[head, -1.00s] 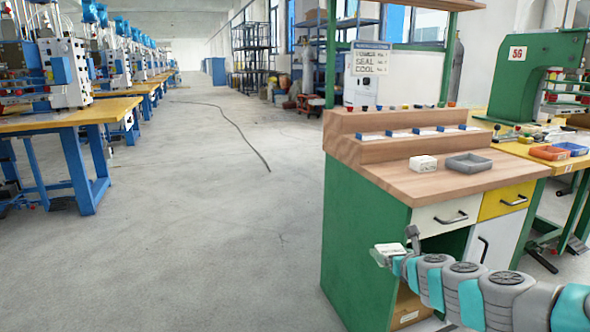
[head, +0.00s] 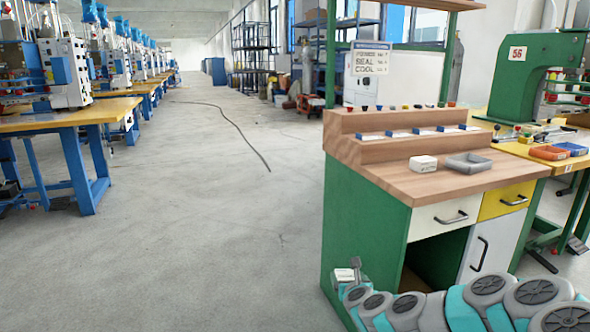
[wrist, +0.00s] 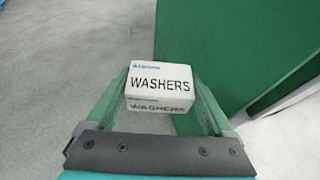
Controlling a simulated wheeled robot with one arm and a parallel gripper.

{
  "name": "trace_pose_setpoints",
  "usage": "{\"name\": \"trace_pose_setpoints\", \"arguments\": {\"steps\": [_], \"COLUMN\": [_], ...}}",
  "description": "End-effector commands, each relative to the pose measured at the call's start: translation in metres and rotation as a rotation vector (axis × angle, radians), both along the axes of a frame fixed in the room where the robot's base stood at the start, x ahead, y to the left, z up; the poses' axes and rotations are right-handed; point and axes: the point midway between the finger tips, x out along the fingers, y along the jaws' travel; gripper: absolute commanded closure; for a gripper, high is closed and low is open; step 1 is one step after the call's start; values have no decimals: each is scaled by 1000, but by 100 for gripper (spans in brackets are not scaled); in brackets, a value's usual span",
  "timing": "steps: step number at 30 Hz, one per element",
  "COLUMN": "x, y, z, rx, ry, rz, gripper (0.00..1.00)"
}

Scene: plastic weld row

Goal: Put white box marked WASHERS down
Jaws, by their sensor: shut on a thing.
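The white box marked WASHERS (wrist: 160,82) sits between the two fingers of my gripper (wrist: 163,100) in the wrist view, its lettering facing the camera. In the head view the same white box (head: 343,275) shows small at the end of my arm, low in front of the green side panel of the workbench (head: 362,215). My gripper is shut on it and holds it in the air over the floor side, below the bench top (head: 400,182). My arm hides part of the bench's lower front.
Another small white box (head: 423,163) and a grey tray (head: 468,162) stand on the bench top, with bare wood around them. A stepped wooden riser (head: 390,150) backs it. Open floor (head: 200,230) lies to the left. A green machine (head: 535,75) stands at right.

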Motion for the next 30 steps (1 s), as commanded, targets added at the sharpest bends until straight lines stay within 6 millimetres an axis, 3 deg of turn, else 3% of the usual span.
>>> {"name": "trace_pose_setpoints", "arguments": {"steps": [13,15,19,30], "x": [0,0,0,1], "y": [-1,-1,-1,-1], "z": [0,15,26,32], "rx": [-4,0,0,0], "ry": [0,0,0,-1], "rz": [0,-1,-1,-8], "gripper": [69,69,69,69]}}
